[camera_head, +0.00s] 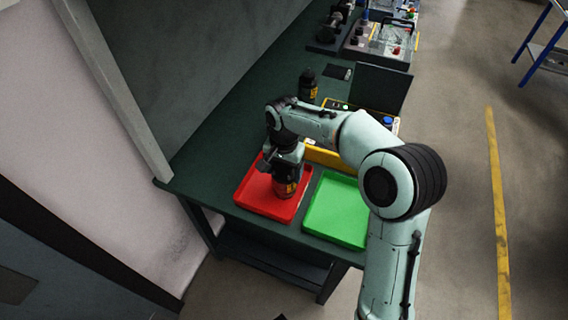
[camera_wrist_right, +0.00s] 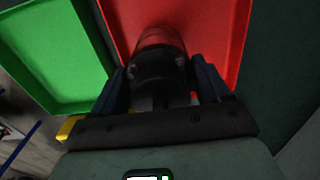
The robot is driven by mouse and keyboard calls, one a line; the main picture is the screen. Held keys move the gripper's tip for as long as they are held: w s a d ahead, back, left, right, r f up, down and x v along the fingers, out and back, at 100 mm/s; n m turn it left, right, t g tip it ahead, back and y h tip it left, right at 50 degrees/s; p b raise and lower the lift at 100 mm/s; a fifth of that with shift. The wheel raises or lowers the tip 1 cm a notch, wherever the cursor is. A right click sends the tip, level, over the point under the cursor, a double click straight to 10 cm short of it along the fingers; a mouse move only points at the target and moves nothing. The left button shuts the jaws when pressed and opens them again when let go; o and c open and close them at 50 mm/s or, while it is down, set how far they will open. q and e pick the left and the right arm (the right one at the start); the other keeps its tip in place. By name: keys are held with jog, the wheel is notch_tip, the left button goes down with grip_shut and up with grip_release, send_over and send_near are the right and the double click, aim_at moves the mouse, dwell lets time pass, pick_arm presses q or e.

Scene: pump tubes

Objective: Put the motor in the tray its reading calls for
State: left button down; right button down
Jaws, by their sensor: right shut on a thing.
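The motor (camera_head: 285,187) is a dark cylinder with an orange-yellow label. It is at the red tray (camera_head: 251,203), over its right part; I cannot tell whether it touches the tray floor. My right gripper (camera_head: 287,165) is shut on the motor from above. In the right wrist view the motor (camera_wrist_right: 158,70) stands between the two dark blue fingers, with the red tray (camera_wrist_right: 230,30) behind it. The green tray (camera_head: 337,212) is empty, just right of the red one; it also shows in the right wrist view (camera_wrist_right: 50,55). My left gripper is not in view.
A second dark cylinder (camera_head: 308,85) stands farther back on the green bench. A yellow-edged device (camera_head: 325,155), partly hidden by my right arm, lies behind the trays. A dark panel (camera_head: 381,88) stands behind it. Fixtures and bins (camera_head: 385,40) fill the far end.

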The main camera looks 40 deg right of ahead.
jog(key=shift+w, duration=0.1)
jog(key=shift+c, duration=2)
grip_release()
jog(key=shift+f, duration=0.15)
jog(key=o, duration=0.4)
notch_tip(320, 180, up, 12)
jog(key=shift+r+p, duration=0.2)
jog(key=shift+p, duration=0.85)
jog(key=shift+a+f, duration=0.1)
